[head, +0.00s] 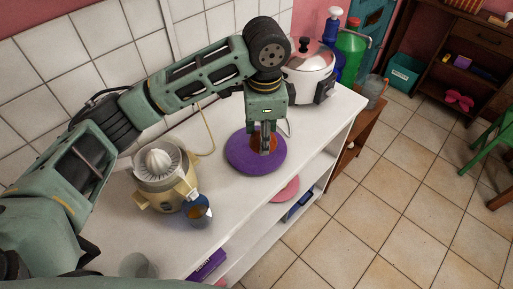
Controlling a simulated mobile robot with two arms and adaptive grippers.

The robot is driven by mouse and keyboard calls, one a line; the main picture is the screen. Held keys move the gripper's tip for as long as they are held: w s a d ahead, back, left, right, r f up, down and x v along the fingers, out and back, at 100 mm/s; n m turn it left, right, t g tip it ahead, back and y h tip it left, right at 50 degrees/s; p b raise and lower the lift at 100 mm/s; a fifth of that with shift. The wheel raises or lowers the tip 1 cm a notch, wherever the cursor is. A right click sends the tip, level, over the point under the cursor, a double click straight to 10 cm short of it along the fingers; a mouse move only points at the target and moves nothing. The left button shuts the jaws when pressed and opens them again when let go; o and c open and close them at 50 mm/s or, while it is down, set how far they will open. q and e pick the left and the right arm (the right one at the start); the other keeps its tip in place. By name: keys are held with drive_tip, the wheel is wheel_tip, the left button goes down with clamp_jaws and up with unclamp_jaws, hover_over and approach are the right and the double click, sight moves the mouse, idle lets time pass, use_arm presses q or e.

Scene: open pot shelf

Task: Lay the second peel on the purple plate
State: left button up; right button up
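The purple plate (246,164) lies on the white counter, right of the juicer. My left gripper (264,150) points straight down over the plate, its fingertips low over the plate's middle. Orange-brown peel (272,144) shows around the fingertips. The fingers cover part of it, so I cannot tell one peel from two, or whether the fingers grip any of it. My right gripper is not in view.
A cream citrus juicer (152,182) stands left of the plate, with a small blue cup (196,211) at its front. A white rice cooker (309,66) stands behind the plate to the right. A clear glass (138,266) is near the bottom left.

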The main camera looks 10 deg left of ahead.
use_arm(q)
drive_tip(key=d+f+m, duration=0.2)
drive_tip(key=d+m, duration=0.2)
drive_tip(key=m, duration=0.1)
drive_tip(key=p, duration=0.3)
hover_over(242, 160)
drive_tip(key=shift+m, duration=0.3)
wheel_tip(242, 160, down, 7)
drive_tip(key=shift+r, duration=0.2)
wheel_tip(242, 160, down, 3)
drive_tip(key=shift+p, duration=0.5)
drive_tip(key=shift+f, duration=0.6)
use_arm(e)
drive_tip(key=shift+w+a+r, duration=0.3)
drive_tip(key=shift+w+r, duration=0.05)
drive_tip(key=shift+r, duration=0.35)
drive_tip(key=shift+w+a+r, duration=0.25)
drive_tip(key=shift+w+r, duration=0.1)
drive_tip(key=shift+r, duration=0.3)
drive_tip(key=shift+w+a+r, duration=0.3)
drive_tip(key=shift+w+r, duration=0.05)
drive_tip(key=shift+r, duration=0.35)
use_arm(q)
drive_tip(key=o, duration=0.8)
drive_tip(key=shift+f, duration=0.1)
drive_tip(key=shift+o, duration=1.4)
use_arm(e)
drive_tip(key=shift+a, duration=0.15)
